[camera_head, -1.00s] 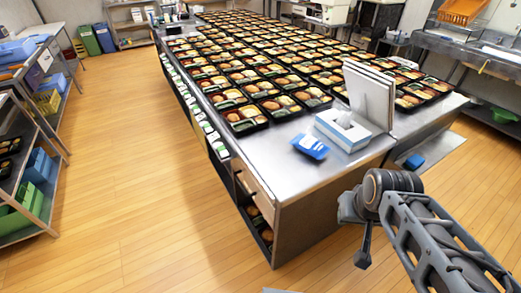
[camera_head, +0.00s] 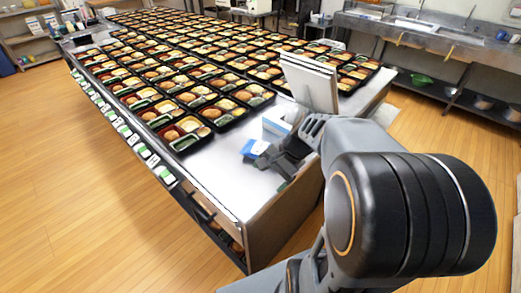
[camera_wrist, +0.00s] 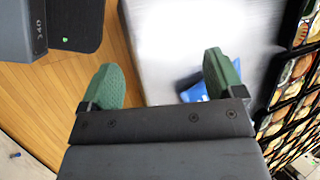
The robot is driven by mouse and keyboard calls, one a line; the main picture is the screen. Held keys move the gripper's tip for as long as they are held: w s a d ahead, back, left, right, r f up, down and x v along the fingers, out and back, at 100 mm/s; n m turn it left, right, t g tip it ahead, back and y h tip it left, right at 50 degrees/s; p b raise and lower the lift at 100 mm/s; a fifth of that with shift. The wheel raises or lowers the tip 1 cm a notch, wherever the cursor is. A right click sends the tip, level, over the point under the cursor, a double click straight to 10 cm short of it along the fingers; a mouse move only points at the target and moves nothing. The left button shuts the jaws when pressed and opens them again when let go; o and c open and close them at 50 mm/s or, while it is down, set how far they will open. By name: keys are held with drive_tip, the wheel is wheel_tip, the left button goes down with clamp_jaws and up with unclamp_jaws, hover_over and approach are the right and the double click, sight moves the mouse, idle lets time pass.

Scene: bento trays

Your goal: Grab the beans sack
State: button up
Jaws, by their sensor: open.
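A small blue packet, the likely beans sack (camera_head: 252,148), lies on the steel counter (camera_head: 228,180) near its front right end. In the head view my gripper (camera_head: 272,168) is over the counter close to the packet and hides part of it. The blue packet (camera_wrist: 190,92) shows beside and partly behind the right finger. I cannot tell the height gap between finger and packet.
A blue and white tissue box (camera_head: 276,124) stands just behind the packet, and an upright white panel (camera_head: 308,82) behind that. Rows of filled bento trays (camera_head: 185,132) cover the counter further back. The counter's front left corner is clear. Open wooden floor (camera_head: 70,190) lies to the left.

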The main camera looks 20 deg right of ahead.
drive_tip(key=shift+o, duration=1)
drive_tip(key=w+d+f+m+t+y, duration=0.1)
drive_tip(key=w+d+m+t+y, duration=0.1)
drive_tip(key=m, duration=0.5)
drive_tip(key=w+d+y, duration=0.1)
drive_tip(key=w+d, duration=0.1)
drive_tip(key=d, duration=0.1)
drive_tip(key=shift+d+f+t, duration=0.3)
drive_tip(key=shift+f, duration=0.05)
drive_tip(key=w+d+m+t, duration=0.1)
drive_tip(key=d+m, duration=0.1)
drive_tip(key=d, duration=0.1)
drive_tip(key=w+d+f+m+t, duration=0.1)
drive_tip(key=d+m+t, duration=0.1)
drive_tip(key=d+m, duration=0.1)
drive_tip(key=w+d+m+t, duration=0.1)
drive_tip(key=d+m, duration=0.2)
drive_tip(key=shift+w+f+t+y, duration=0.15)
drive_tip(key=shift+f+t+y, duration=0.15)
drive_tip(key=shift+t+y, duration=0.1)
approach(253, 148)
drive_tip(key=shift+t, duration=0.3)
drive_tip(key=d+f, duration=0.2)
drive_tip(key=f, duration=0.1)
drive_tip(key=shift+w+d, duration=0.2)
drive_tip(key=shift+d, duration=0.1)
drive_tip(key=shift+x, duration=2.95)
drive_tip(key=shift+d+f, duration=0.1)
drive_tip(key=shift+f, duration=0.05)
drive_tip(key=c, duration=1)
